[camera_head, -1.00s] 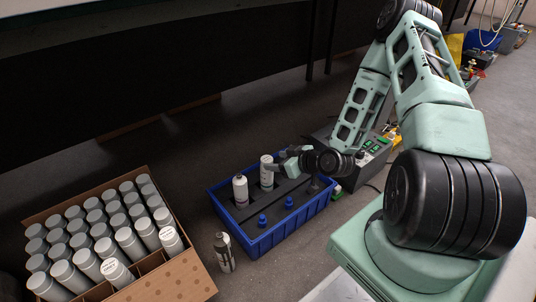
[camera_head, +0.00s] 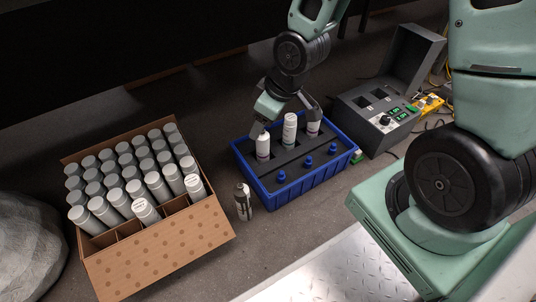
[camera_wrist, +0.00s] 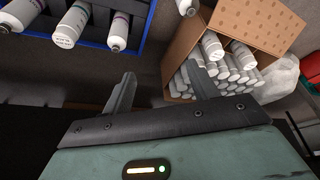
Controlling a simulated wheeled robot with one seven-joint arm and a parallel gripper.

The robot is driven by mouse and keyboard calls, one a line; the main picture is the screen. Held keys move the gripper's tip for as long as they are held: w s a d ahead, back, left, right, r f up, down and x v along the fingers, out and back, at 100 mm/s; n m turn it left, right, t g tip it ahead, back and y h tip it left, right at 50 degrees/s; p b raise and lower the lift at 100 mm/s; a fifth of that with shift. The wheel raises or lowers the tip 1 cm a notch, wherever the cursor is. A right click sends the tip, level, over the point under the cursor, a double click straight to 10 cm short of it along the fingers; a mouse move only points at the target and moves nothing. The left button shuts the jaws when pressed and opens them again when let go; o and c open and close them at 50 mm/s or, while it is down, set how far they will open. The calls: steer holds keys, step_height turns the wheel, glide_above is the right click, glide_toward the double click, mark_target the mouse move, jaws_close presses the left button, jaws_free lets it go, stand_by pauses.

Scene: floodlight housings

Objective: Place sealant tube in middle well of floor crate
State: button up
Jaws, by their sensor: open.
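Three white sealant tubes stand upright in a row along the back of the blue floor crate (camera_head: 300,190): a left tube (camera_head: 263,148), a middle tube (camera_head: 290,132) and a right tube (camera_head: 313,128). The wrist view shows the crate (camera_wrist: 95,45) at upper left with the middle tube (camera_wrist: 72,22) and two others. My gripper (camera_head: 287,118) is above and behind the crate's back side, near the tubes. The bottoms of the tubes are hidden in the wells.
Several blue-capped items (camera_head: 308,162) stand along the crate's front. A cardboard box (camera_head: 160,250) full of tubes is further left. A grey control case (camera_head: 378,115) is close on the right.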

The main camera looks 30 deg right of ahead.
steer(key=s+a+r+g+h, duration=0.1)
steer(key=s+a+r, duration=0.3)
steer(key=s, duration=0.5)
steer(key=s+a+r+g, duration=0.2)
steer(key=s+a+r, duration=0.3)
steer(key=s+r, duration=0.2)
steer(key=shift+s+a+r+n+h, duration=0.3)
steer(key=shift+s+n+h, duration=0.1)
steer(key=shift+s, duration=0.7)
